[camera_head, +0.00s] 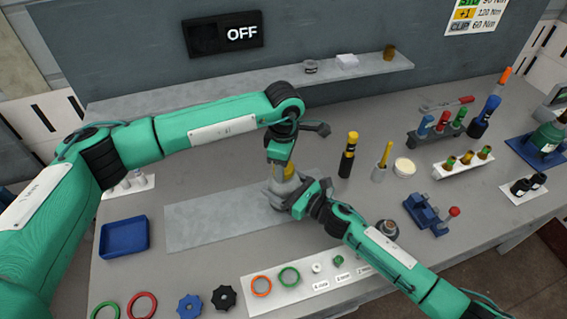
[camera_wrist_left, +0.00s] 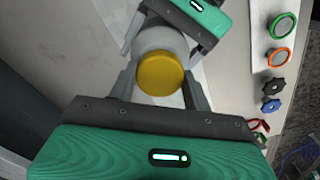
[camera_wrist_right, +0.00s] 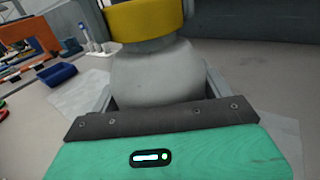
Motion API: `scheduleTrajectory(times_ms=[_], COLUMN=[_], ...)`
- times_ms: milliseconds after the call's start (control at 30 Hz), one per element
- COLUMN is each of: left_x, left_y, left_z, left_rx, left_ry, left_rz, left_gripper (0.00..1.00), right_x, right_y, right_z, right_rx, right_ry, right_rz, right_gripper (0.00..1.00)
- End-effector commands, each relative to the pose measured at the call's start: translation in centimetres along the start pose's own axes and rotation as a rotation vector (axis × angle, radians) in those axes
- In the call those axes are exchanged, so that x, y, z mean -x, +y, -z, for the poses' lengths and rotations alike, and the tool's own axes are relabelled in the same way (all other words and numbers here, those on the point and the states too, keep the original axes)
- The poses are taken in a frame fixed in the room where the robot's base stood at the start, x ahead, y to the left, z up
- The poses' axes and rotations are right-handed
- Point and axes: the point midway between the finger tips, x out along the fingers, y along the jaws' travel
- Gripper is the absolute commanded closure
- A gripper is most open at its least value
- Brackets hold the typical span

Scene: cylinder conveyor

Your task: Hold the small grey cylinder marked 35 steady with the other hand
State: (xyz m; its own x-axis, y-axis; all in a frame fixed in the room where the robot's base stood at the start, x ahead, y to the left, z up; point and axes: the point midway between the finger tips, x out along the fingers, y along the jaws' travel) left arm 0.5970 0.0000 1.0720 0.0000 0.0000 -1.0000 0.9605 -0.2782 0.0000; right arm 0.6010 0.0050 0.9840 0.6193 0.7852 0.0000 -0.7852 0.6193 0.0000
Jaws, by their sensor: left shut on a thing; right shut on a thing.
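The small grey cylinder (camera_head: 283,184) stands upright on the bench with a yellow top (camera_head: 290,170); its marking cannot be read. My left gripper (camera_head: 284,172) is above it, its fingers shut around the yellow top. In the left wrist view the round yellow top (camera_wrist_left: 161,74) sits between the fingers. My right gripper (camera_head: 290,190) comes from the front right and is shut on the grey body. In the right wrist view the grey body (camera_wrist_right: 155,75) fills the space between the fingers, with the yellow part above it.
A flat grey plate (camera_head: 205,222) lies left of the cylinder. A blue tray (camera_head: 124,238) is further left. A black and yellow bottle (camera_head: 348,155) stands to the right. A white strip with rings (camera_head: 310,272) lies in front. A blue fixture (camera_head: 425,215) is at right.

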Motion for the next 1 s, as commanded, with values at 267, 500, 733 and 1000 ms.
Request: scheduleTrajectory(times_ms=[267, 500, 733, 1000], left_x=[0.05, 0.08, 0.10, 0.11], left_y=[0.03, 0.02, 0.04, 0.03], left_z=[0.02, 0.03, 0.03, 0.04], left_rx=[0.447, 0.837, 1.213, 1.656], left_ry=[0.000, 0.000, 0.000, 0.000], left_rz=[0.000, 0.000, -0.001, 0.000], left_gripper=[0.78, 0.78, 0.78, 0.78], right_x=[0.04, 0.04, 0.04, 0.04], right_y=[-0.05, -0.04, -0.04, -0.04], right_z=[0.06, 0.06, 0.07, 0.07], right_rx=[0.000, 0.000, 0.000, 0.000], right_ry=[0.001, 0.001, 0.001, 0.001], right_rz=[0.001, 0.001, 0.001, 0.001], right_gripper=[0.84, 0.84, 0.84, 0.84])
